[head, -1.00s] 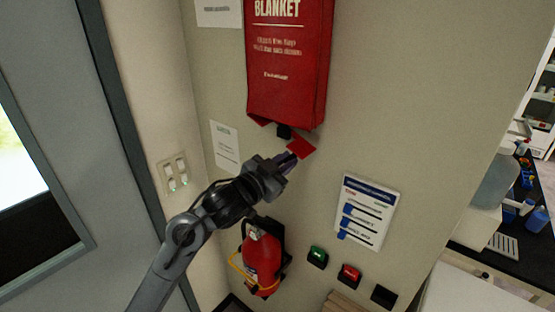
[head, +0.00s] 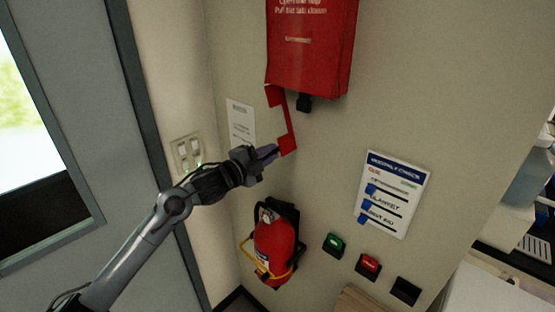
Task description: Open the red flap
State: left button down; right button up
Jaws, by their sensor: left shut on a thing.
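The red fire blanket case (head: 310,45) hangs on the wall at the top of the head view. Its red flap (head: 288,144) hangs from the bottom left of the case, swung down and seen nearly edge-on. My left gripper (head: 272,154) is shut on the lower end of the flap. A small black piece (head: 304,103) shows under the case, to the right of the flap. My right gripper is not in view.
A red fire extinguisher (head: 274,248) hangs on the wall below my left gripper. Green (head: 335,244) and red (head: 368,266) buttons and a notice (head: 392,194) are at the right. A light switch (head: 187,153) and a door (head: 75,120) are at the left.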

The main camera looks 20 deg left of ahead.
pick_arm(q)
jog(key=shift+w+a+f+m+b, duration=0.1)
jog(key=shift+w+a+m+b, duration=0.1)
jog(key=shift+a+m, duration=0.3)
jog(key=shift+w+a+f+m+b, duration=0.1)
jog(key=shift+w+a+m, duration=0.15)
jog(key=shift+a, duration=0.35)
jog(key=c, duration=1.1)
grip_release()
jog(key=shift+s, duration=0.1)
jog(key=b+v, duration=0.1)
jog(key=v, duration=0.9)
jog(key=shift+s+a+b, duration=0.15)
jog(key=shift+s+b, duration=0.15)
jog(key=shift+b, duration=0.05)
